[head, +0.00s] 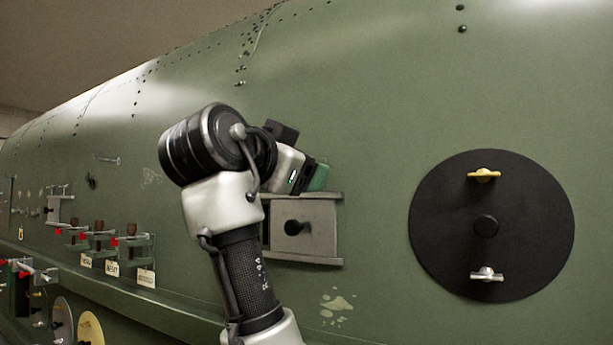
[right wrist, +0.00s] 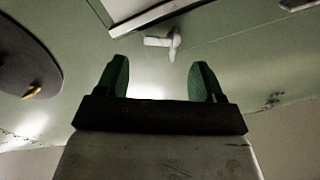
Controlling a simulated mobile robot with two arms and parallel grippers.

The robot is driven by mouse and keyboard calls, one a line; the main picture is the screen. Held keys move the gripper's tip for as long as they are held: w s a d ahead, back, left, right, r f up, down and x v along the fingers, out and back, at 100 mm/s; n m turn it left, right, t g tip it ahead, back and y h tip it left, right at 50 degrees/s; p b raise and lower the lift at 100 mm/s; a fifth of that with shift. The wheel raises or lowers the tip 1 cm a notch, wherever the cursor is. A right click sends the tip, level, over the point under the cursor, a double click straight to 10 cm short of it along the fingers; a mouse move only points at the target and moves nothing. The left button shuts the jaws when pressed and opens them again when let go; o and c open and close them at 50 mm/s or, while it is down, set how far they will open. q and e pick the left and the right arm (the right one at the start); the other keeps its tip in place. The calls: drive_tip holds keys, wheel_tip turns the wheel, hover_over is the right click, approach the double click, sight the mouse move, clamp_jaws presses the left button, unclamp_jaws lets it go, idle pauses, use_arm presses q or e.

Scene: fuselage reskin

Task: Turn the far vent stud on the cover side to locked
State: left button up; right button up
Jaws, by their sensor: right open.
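A grey plate with a black knob (head: 305,228) is mounted on the green fuselage side. A pale T-shaped stud (right wrist: 172,44) sticks out beside a light-framed panel (right wrist: 140,12) in the right wrist view. In the head view my arm hides this stud. My right gripper (right wrist: 158,80) is open and empty, with green fingertips; the stud appears beyond and between them, apart from them. In the head view the right gripper (head: 318,177) is just above the plate, its fingers mostly hidden. I cannot read the stud's locked or unlocked marking. My left gripper is not in view.
A round black cover (head: 435,230) to the right has a yellow stud (head: 484,174) above and a silver stud (head: 487,274) below. Several red-tipped clamps and tags (head: 113,268) line a ledge at the left. The skin between plate and black cover is clear.

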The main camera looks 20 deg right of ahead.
use_arm(q)
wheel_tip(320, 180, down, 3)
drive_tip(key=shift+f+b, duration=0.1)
drive_tip(key=shift+b, duration=1.1)
use_arm(e)
drive_tip(key=v, duration=0.7)
drive_tip(key=shift+s+a, duration=0.2)
drive_tip(key=shift+a, duration=0.15)
drive_tip(key=shift+c, duration=0.4)
